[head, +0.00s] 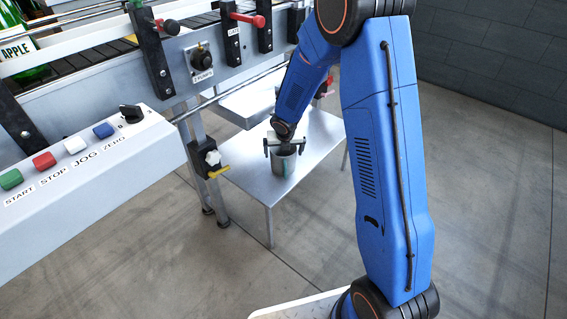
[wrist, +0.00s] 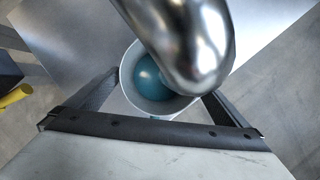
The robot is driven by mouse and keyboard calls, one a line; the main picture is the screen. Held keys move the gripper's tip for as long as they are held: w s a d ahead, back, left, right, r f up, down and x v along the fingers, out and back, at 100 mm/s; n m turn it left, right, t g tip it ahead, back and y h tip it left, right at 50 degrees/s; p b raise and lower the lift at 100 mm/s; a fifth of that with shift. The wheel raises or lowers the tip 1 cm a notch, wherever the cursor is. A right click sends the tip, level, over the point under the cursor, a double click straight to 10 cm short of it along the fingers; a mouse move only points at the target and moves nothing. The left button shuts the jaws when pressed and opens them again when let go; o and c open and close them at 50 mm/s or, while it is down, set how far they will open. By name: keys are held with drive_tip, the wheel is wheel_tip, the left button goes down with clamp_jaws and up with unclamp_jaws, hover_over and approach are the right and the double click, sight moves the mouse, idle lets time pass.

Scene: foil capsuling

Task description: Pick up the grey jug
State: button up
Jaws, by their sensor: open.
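The grey jug (head: 283,166) stands upright on a low metal table under the conveyor. In the head view it has a greenish strip down its side. In the wrist view I look down into the jug (wrist: 127,76), which has a pale rim and something blue inside. My gripper (head: 284,150) is at the jug's upper part. In the wrist view its two dark fingers (wrist: 160,88) are spread, one on each side of the jug. I cannot tell whether they touch it. A shiny rounded metal part (wrist: 185,35) hides the jug's right side and part of its opening.
The low metal table (head: 262,190) has bare room around the jug. The conveyor frame (head: 185,65) and a post with a yellow-handled clamp (head: 218,172) stand to the left. A control box with coloured buttons (head: 85,185) is nearer. Open floor lies to the right.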

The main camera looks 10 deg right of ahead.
drive_tip(key=shift+w+f, duration=0.15)
drive_tip(key=shift+f, duration=0.25)
drive_tip(key=c, duration=1.6)
